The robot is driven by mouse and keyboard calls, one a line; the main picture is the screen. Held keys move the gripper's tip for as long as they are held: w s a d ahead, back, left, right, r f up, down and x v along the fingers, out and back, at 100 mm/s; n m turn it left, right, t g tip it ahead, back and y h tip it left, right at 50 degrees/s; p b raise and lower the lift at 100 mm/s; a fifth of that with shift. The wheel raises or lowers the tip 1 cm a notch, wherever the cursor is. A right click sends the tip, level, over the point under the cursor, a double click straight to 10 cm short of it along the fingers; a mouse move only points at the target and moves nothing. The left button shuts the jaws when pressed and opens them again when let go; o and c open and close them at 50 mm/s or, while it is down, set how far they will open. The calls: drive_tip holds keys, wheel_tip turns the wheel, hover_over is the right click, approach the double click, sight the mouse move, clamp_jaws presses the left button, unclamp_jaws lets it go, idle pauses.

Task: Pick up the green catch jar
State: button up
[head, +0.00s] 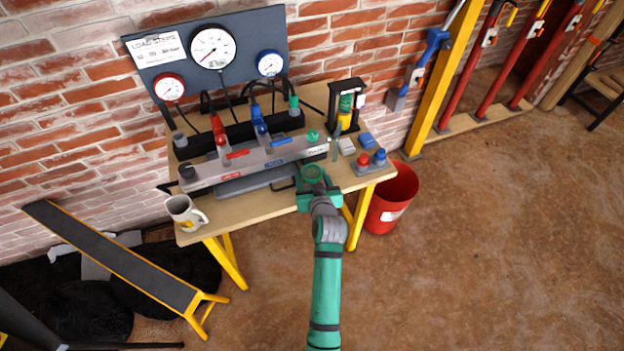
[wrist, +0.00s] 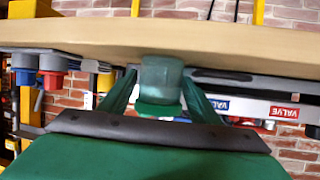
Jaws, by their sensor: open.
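The green catch jar (head: 312,173) stands near the front edge of the workbench, right of its middle. My gripper (head: 313,188) reaches it from the front. In the wrist view, which appears upside down, the jar (wrist: 161,80) has a cloudy green body and a brighter green end. My open gripper's green fingers (wrist: 160,97) lie on either side of it. I cannot tell whether either finger touches the jar. In the head view the jar's lower part is hidden by my gripper.
The wooden workbench (head: 232,218) carries a grey manifold bar (head: 245,163) close behind the jar. A mug (head: 186,212) stands at its left corner. Red and blue knobs (head: 371,160) are to the right. A red bucket (head: 393,200) stands beside the bench. The floor at front right is clear.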

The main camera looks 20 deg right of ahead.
drive_tip(key=c, duration=0.8)
drive_tip(key=shift+c, duration=0.2)
drive_tip(key=shift+r, duration=0.1)
